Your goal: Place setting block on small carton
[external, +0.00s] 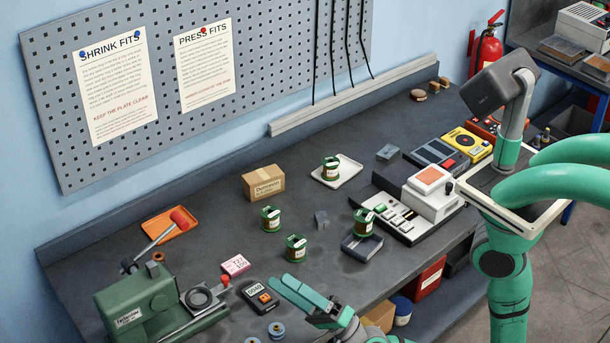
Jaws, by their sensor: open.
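A cardboard carton (263,184) with a printed label stands at the back middle of the bench. A smaller pink and white box (235,265) lies at the front left; I cannot tell for certain which is the small carton. Either could be the setting block. My gripper (280,281) is open and seems empty, low in the picture at the front of the bench, apart from both blocks and both boxes.
A multimeter (261,297) and green machine (137,305) are at the left. A keypad machine (433,190) stands right.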

